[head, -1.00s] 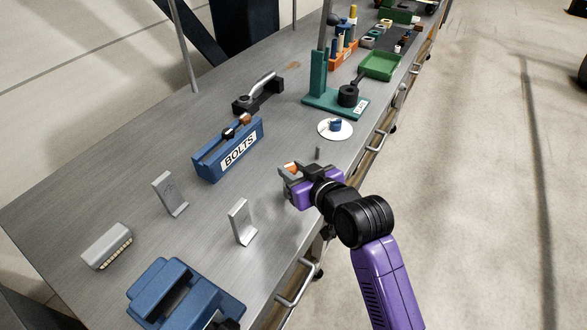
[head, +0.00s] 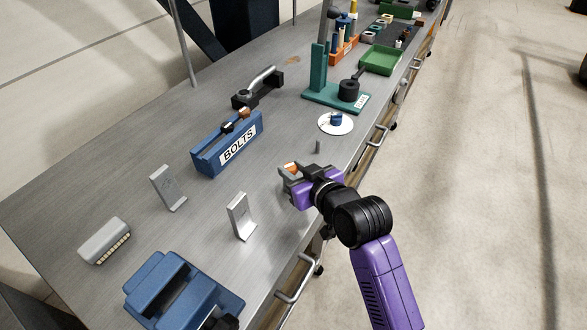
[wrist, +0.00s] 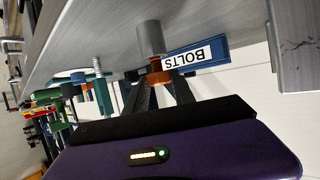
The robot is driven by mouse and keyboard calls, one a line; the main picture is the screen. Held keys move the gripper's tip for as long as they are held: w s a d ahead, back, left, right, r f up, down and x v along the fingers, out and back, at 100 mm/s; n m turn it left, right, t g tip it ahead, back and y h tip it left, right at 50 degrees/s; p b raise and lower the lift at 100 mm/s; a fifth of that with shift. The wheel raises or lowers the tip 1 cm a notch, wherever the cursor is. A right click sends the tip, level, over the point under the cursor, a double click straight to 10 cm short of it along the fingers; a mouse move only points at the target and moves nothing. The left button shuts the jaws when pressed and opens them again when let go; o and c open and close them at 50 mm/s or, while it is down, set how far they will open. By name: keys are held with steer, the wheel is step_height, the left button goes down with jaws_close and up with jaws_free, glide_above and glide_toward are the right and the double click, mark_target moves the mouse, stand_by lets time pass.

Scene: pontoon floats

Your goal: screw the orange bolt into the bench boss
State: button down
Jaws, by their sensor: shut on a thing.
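The orange bolt (wrist: 160,77) is between the two dark fingers of my gripper (wrist: 163,84) in the wrist view, and the fingers are shut on it. A grey cylinder, which looks like the bench boss (wrist: 150,38), stands on the bench right at the bolt's orange head.
A small grey stud (head: 318,147) and a white disc (head: 325,127) with a blue piece stand just beyond my gripper. The blue BOLTS box (head: 211,165) is to the left, and a grey bracket (head: 239,217) is nearer. Open floor lies right of the bench (head: 110,190).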

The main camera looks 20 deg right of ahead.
steer(key=shift+f+b, duration=0.5)
steer(key=shift+f, duration=0.25)
steer(key=c, duration=1)
jaws_free()
steer(key=shift+o, duration=0.2)
steer(key=v, duration=0.7)
steer(key=shift+s+r, duration=0.15)
steer(key=shift+s, duration=0.25)
